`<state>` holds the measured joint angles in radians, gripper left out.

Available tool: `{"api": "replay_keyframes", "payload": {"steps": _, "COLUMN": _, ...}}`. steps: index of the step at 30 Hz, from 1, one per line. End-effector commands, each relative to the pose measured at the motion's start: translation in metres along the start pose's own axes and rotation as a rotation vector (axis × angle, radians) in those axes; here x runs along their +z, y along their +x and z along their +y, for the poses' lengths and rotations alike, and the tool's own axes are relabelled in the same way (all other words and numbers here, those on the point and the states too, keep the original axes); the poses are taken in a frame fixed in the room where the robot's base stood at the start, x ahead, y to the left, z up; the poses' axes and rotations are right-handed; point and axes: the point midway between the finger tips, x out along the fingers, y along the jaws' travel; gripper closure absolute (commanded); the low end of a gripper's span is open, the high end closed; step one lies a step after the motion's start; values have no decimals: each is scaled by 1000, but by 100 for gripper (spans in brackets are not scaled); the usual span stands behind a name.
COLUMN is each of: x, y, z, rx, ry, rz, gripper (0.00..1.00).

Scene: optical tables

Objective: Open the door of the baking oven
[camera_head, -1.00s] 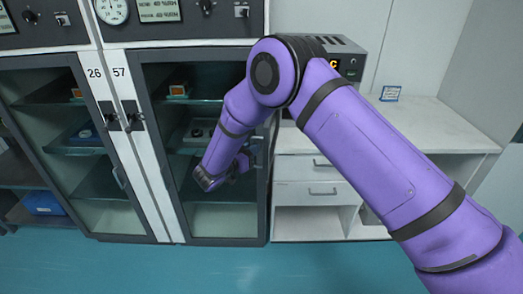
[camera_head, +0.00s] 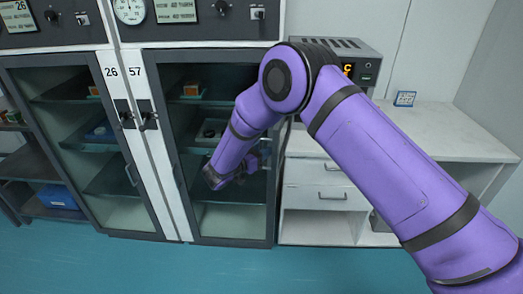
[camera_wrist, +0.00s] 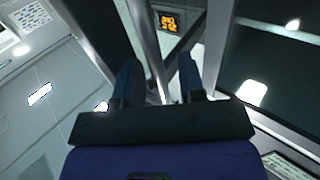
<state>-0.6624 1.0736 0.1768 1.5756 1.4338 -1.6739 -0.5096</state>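Two tall ovens with dark-framed glass doors stand side by side. The right oven door (camera_head: 232,222), under the number 57, looks shut, and shelves with small items show through its glass. My gripper (camera_head: 262,158) is at this door's right edge, partly hidden by my purple wrist. In the wrist view my gripper (camera_wrist: 160,85) has its two dark fingers apart, with a grey upright bar (camera_wrist: 147,45), probably the door handle, running between them. A gap shows beside the bar; I cannot tell whether either finger touches it.
The blue floor (camera_head: 200,270) in front is clear.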

Motion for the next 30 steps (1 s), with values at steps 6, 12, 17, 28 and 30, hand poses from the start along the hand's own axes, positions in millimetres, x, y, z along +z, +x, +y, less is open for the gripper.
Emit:
{"api": "replay_keyframes", "payload": {"steps": 6, "x": 0, "y": -22, "z": -1, "rx": -4, "ry": 0, "rz": -1, "gripper": 64}}
{"api": "replay_keyframes", "payload": {"steps": 12, "x": 0, "y": -60, "z": 0, "rx": -3, "ry": 0, "rz": -1, "gripper": 64}}
{"api": "replay_keyframes", "payload": {"steps": 17, "x": 0, "y": -86, "z": 0, "rx": -2, "ry": 0, "rz": 0, "gripper": 64}}
{"api": "replay_keyframes", "payload": {"steps": 28, "x": 0, "y": -108, "z": 0, "rx": 0, "ry": 0, "rz": 0, "gripper": 64}}
{"api": "replay_keyframes", "payload": {"steps": 30, "x": 0, "y": -108, "z": 0, "rx": 0, "ry": 0, "rz": 0, "gripper": 64}}
